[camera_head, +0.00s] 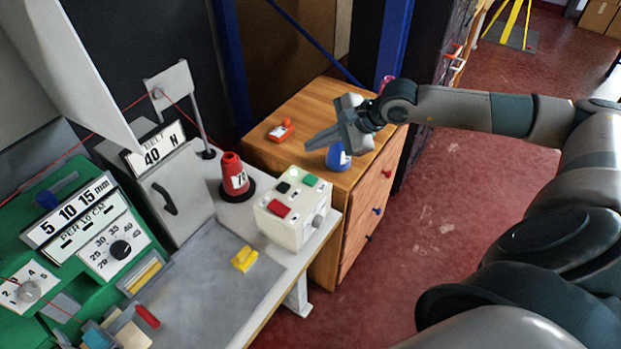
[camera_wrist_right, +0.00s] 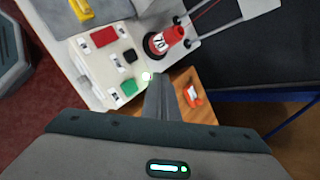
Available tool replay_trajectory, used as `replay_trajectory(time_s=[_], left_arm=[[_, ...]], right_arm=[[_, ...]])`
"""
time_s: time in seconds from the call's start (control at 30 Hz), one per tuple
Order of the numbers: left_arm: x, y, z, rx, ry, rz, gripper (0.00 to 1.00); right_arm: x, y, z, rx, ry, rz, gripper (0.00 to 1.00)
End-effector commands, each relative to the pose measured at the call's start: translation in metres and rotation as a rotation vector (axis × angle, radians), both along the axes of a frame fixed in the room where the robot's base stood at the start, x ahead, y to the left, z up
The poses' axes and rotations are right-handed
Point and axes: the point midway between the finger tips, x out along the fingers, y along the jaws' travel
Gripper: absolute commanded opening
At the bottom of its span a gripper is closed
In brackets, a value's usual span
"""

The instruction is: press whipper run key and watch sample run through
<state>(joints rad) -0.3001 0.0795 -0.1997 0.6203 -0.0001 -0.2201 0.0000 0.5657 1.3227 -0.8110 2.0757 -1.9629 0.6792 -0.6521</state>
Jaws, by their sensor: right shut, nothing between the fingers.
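A cream control box (camera_head: 291,230) stands at the table's right end with a red key (camera_head: 279,208), a black key (camera_head: 284,187) and a green key (camera_head: 311,180) on top. A small pale light glows beside the green key. In the wrist view the box shows its red key (camera_wrist_right: 103,37), black key (camera_wrist_right: 130,56) and green key (camera_wrist_right: 129,88). My right gripper (camera_head: 312,143) is shut and empty, above and beyond the box; in the wrist view its fingertips (camera_wrist_right: 158,80) appear near the green key, apart from it as far as I can tell. Which key is labelled run is unreadable.
A green machine (camera_head: 75,235) with dials stands at left, beside a grey cabinet (camera_head: 172,192). A red cone (camera_head: 233,178) marked 70 stands behind the box. A yellow piece (camera_head: 245,259) lies on the table. A wooden drawer unit (camera_head: 345,225) holds a blue object (camera_head: 338,158).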

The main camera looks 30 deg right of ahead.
Motion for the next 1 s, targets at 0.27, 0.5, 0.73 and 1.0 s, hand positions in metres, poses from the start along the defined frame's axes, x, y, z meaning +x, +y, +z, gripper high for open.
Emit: replay_trajectory(time_s=[0.27, 0.5, 0.73, 1.0], left_arm=[[0.000, 0.000, -0.009, 0.000, 0.000, 0.000, 0.00], [0.000, 0.000, -0.020, 0.000, 0.000, 0.000, 0.00], [0.000, 0.000, -0.040, 0.000, 0.000, -0.001, 0.00], [0.000, 0.000, -0.049, 0.000, 0.000, -0.001, 0.00]], right_arm=[[0.000, 0.000, -0.023, 0.001, 0.000, 0.000, 0.00], [0.000, 0.000, -0.052, 0.002, 0.000, -0.001, 0.00], [0.000, 0.000, -0.077, 0.001, -0.001, -0.001, 0.00], [0.000, 0.000, -0.085, 0.001, 0.000, 0.001, 0.00]])
